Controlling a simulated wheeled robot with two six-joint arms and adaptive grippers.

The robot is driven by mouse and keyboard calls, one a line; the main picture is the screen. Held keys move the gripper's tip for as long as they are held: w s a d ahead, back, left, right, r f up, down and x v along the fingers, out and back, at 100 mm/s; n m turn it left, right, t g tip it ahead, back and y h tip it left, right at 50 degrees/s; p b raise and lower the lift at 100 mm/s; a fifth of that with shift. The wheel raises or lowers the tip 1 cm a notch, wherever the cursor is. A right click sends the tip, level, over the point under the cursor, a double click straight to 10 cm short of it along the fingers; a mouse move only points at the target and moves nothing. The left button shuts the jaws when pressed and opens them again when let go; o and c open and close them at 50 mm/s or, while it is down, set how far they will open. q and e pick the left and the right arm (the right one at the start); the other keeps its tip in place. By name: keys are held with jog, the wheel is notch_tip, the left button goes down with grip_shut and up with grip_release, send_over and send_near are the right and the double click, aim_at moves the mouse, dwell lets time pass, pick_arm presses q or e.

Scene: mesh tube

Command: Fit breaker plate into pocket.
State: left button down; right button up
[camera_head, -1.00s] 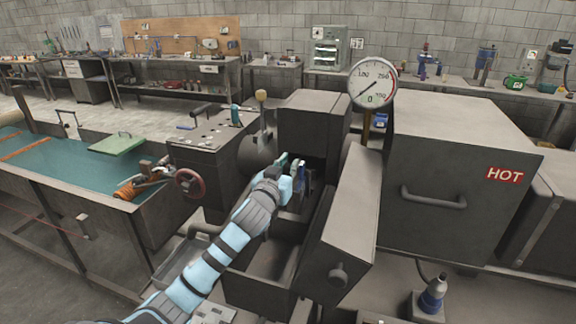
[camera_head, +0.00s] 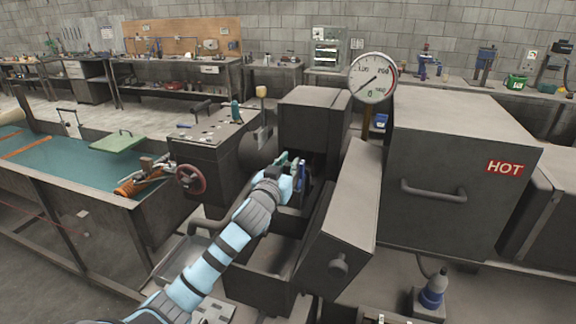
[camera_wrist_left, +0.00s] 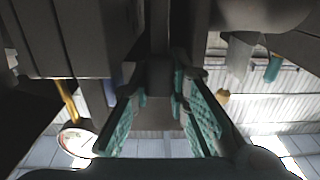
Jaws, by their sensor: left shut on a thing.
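My left gripper (camera_head: 292,165) reaches into the dark gap between the grey box-shaped housing (camera_head: 312,120) and the open, tilted door-like block (camera_head: 343,225). Its teal fingers also show in the left wrist view (camera_wrist_left: 160,100). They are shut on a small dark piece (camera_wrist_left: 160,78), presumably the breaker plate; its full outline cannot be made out. A blue part (camera_head: 301,176) shows beside the fingertips in the head view. The pocket is in shadow or hidden behind the gripper, so I cannot tell whether the held piece touches it. My right gripper is not in view.
A pressure gauge (camera_head: 372,78) stands just right of the housing. A large box marked HOT (camera_head: 455,185) is at the right. An open trough (camera_head: 262,262) lies below my wrist. A machine with a red handwheel (camera_head: 191,179) and a teal bench (camera_head: 60,165) are at the left.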

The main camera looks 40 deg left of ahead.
pick_arm(q)
jog(key=shift+s+d+f, duration=0.15)
jog(key=shift+d+f, duration=0.05)
jog(key=shift+f, duration=0.6)
jog(key=c, duration=1.5)
grip_release()
jog(key=shift+s+r, duration=0.1)
jog(key=shift+s, duration=0.05)
jog(key=shift+o, duration=0.2)
jog(key=shift+s+d, duration=0.3)
jog(key=shift+s, duration=0.15)
jog(key=v, duration=0.6)
jog(key=shift+s+r, duration=0.35)
jog(key=shift+s, duration=0.05)
